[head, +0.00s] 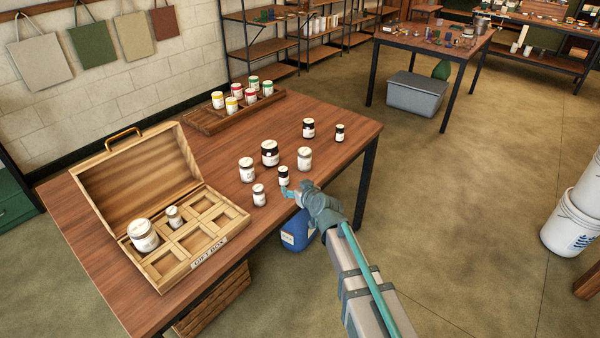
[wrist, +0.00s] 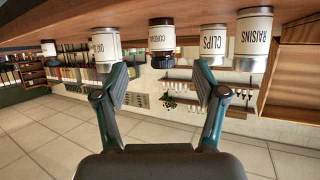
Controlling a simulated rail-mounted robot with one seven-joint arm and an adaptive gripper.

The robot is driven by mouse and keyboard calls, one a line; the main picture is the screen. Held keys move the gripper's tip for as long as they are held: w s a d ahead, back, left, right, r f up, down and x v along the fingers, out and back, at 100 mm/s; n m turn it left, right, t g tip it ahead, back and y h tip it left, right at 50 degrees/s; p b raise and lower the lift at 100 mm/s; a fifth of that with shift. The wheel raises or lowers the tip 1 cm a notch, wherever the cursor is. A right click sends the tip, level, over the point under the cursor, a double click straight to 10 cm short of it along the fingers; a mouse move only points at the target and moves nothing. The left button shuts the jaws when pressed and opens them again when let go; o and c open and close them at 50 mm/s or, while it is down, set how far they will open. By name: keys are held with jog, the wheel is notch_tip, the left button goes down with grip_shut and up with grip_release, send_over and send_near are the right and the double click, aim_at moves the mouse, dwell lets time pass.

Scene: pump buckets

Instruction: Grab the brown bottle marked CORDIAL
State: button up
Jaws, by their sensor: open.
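The bottle labelled CORDIAL (wrist: 162,38) is upside down in the wrist view, centred between my open fingers and ahead of them. It has a white label, dark cap and brown-red glass. In the head view it appears to be the small dark-capped bottle (head: 284,177) standing upright just beyond my fingertips; its label is unreadable there. My gripper (head: 290,191) is low over the table's front right part, open and empty. In the wrist view my gripper (wrist: 160,80) shows both fingers apart, with nothing between the pads. I cannot tell whether a finger touches the bottle.
RAISINS (wrist: 253,40) and CLIPS (wrist: 213,43) jars stand on one side, a white-labelled jar (wrist: 105,44) on the other. The open gift box (head: 162,284) is left; a paint tray (head: 204,121) lies farther back.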

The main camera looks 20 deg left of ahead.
aim_at(285, 177)
jog(key=shift+w+a+r, duration=0.1)
jog(key=shift+a+r, duration=0.45)
jog(key=shift+a, duration=0.15)
jog(key=shift+w+a, duration=0.2)
jog(key=shift+w, duration=0.05)
jog(key=p+x, duration=0.1)
jog(key=x, duration=0.4)
jog(key=p+x, duration=0.2)
jog(key=x, duration=0.2)
jog(key=shift+w+d+f, duration=0.1)
jog(key=shift+w, duration=0.25)
jog(key=shift+w+a+f, duration=0.15)
jog(key=shift+a+f, duration=0.05)
jog(key=shift+f, duration=0.05)
jog(key=c, duration=1.3)
jog(key=shift+r, duration=0.15)
